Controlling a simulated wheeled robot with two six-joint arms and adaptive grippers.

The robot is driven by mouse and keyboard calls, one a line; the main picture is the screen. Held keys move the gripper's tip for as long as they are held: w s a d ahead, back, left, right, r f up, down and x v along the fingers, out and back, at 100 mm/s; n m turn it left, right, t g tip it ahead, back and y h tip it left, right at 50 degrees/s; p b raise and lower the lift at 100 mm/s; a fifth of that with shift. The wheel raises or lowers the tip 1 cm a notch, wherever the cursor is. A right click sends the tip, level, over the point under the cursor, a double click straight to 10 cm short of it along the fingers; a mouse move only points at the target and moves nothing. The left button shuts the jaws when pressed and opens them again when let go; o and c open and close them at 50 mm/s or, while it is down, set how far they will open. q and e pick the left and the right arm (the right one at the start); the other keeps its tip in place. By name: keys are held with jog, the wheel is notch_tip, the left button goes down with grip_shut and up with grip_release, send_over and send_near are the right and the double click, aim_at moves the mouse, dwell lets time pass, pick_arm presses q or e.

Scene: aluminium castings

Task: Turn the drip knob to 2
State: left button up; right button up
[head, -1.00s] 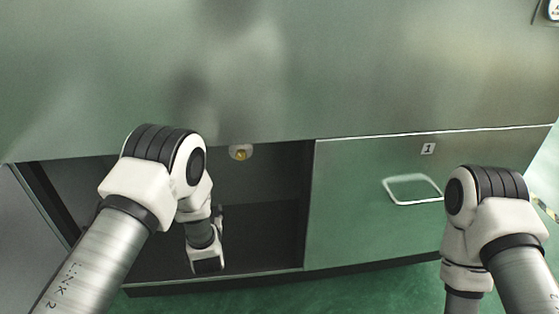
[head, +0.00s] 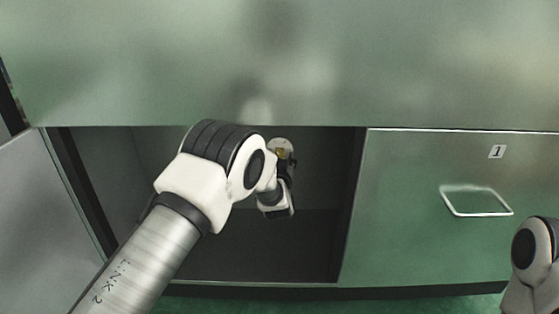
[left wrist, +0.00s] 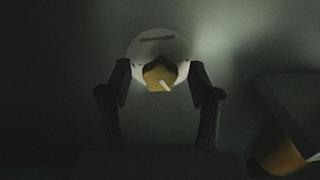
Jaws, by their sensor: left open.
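The drip knob (left wrist: 158,74) is a yellow knob with a pale mark on a white round plate (left wrist: 160,42) on the dark back wall. The mark sits on its lower right part; no numbers are readable. In the head view the knob (head: 279,154) is small and partly hidden by my left gripper (head: 286,163). In the left wrist view my left gripper (left wrist: 160,66) is open, with one dark finger on each side of the knob and a visible gap on both sides. My right gripper is out of view.
The knob is inside an open, dark cabinet bay (head: 250,250) below a broad metal panel (head: 400,60). A closed green door (head: 410,230) with a handle (head: 477,213) and a label "1" (head: 497,152) is at right. A yellow-and-grey object (left wrist: 279,152) is at lower right in the wrist view.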

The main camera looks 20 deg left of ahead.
pick_arm(q)
jog(key=c, duration=1.1)
jog(key=shift+c, duration=0.2)
jog(key=shift+r+m+p, duration=0.1)
jog(key=shift+m+p, duration=0.5)
jog(key=shift+p, duration=0.35)
jog(key=m+p, duration=0.3)
jog(key=p, duration=0.1)
jog(key=shift+r+m, duration=0.1)
jog(key=shift+m, duration=0.3)
jog(key=m+p, duration=0.2)
jog(key=m, duration=0.1)
jog(key=shift+a+m, duration=0.1)
jog(key=shift+m, duration=0.2)
jog(key=shift+m+p, duration=0.7)
jog(key=shift+m, duration=0.8)
jog(key=shift+f, duration=0.2)
